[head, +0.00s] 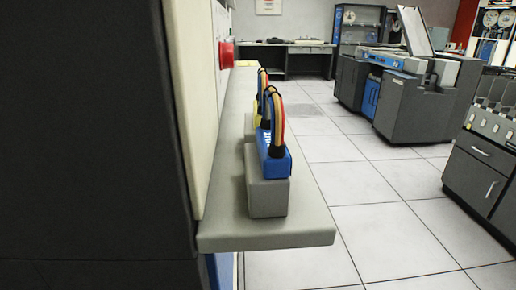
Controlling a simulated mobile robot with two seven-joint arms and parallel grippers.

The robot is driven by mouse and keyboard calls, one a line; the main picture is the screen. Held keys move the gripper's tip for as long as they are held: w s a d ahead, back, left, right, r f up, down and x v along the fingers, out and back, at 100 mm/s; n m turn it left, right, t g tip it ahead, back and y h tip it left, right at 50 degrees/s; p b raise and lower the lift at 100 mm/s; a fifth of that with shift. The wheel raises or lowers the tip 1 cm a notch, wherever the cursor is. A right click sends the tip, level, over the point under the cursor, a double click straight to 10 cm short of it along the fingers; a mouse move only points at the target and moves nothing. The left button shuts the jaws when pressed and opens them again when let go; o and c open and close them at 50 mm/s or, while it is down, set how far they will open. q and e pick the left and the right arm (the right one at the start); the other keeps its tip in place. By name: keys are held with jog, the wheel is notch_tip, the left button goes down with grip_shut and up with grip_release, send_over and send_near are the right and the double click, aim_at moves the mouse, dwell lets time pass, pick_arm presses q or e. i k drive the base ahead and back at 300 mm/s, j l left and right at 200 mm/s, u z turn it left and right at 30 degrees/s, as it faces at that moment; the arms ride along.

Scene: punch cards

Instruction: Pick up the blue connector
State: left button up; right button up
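The blue connector (274,158) sits on top of a grey block (268,198) on a narrow grey ledge (265,236). Striped coloured cables (277,122) arch up from it and lean back. Behind it, a yellow connector (257,121) with similar cables is partly hidden. Neither of my grippers is in the head view.
A pale panel with a red round button (226,54) stands along the ledge's left side, and a large dark surface (95,130) fills the left. Open tiled floor (370,200) lies to the right. Grey machines (415,100) and a drawer cabinet (478,170) stand further right.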

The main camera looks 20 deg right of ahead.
aim_at(269, 160)
jog(key=z, duration=0.7)
